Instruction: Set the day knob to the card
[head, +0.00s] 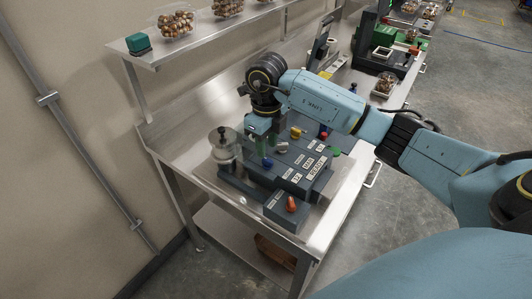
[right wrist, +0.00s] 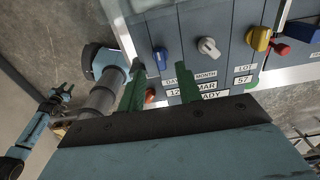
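The blue day knob (right wrist: 161,58) stands on the dark grey panel above the DAY label and a window reading 12; its pointer setting is too small to read. In the head view the blue knob (head: 268,162) shows just under my right gripper (head: 266,147). In the right wrist view my right gripper (right wrist: 159,78) is open, with its green fingers to either side of the knob's line and the knob just past their tips. Contact cannot be told. I cannot pick out the card among the white labels. My left gripper (right wrist: 64,91) is small in the right wrist view.
A white month knob (right wrist: 208,47) with MAR and a yellow lot knob (right wrist: 260,39) with 57 stand beside the day knob. A red lever (right wrist: 282,49) is near the yellow one.

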